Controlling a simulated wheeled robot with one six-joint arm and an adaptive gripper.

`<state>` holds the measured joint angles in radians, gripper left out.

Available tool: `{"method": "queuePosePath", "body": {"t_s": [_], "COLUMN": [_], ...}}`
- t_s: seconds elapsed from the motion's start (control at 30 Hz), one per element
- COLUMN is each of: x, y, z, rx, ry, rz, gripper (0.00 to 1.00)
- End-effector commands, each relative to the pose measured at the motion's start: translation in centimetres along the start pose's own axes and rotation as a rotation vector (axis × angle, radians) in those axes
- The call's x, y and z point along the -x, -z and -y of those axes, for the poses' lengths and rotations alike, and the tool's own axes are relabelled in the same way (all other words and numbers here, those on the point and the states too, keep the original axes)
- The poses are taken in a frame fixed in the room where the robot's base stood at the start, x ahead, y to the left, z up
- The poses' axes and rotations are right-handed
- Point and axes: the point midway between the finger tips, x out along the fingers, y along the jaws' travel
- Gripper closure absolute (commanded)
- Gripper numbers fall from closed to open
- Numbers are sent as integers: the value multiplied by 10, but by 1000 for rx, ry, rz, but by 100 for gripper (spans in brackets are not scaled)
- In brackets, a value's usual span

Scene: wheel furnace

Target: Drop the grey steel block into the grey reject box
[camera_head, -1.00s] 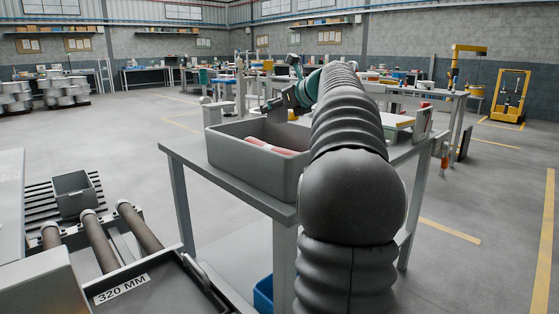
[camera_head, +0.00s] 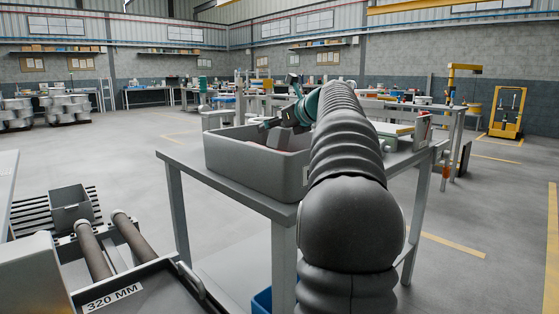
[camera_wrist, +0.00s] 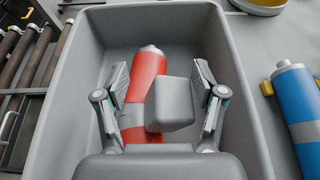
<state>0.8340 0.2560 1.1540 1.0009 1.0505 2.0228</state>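The grey steel block (camera_wrist: 172,104) shows in the wrist view between my fingers, over or against a red cylinder (camera_wrist: 145,85) in the grey box. My gripper (camera_wrist: 162,90) has its fingers spread, with a clear gap between the left finger and the block. I cannot tell whether the block rests on the cylinder or hangs just above it. The grey reject box (camera_head: 238,160) stands on a grey table in the head view, and its wall also shows in the wrist view (camera_wrist: 55,125).
A blue cylinder (camera_wrist: 300,115) lies right of the box. A roller conveyor (camera_head: 95,245) with a small grey bin (camera_head: 70,208) and a tray labelled 320 MM (camera_head: 150,290) are at lower left. The floor left of the table is open.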

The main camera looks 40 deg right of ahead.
Motion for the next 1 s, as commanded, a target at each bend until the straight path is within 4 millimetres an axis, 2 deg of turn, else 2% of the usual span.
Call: {"method": "queuePosePath", "body": {"t_s": [0.23, 0.37, 0.47, 0.8, 1.0], "x": [0, 7, 22, 87, 112], "y": [0, 0, -1, 0, 0], "z": [0, 0, 0, 1, 0], "rx": [0, 0, 0, 1, 0], "ry": [-1, 1, 3, 4, 2], "rz": [-1, 0, 1, 1, 1], "gripper": [30, 30, 30, 30, 30]}}
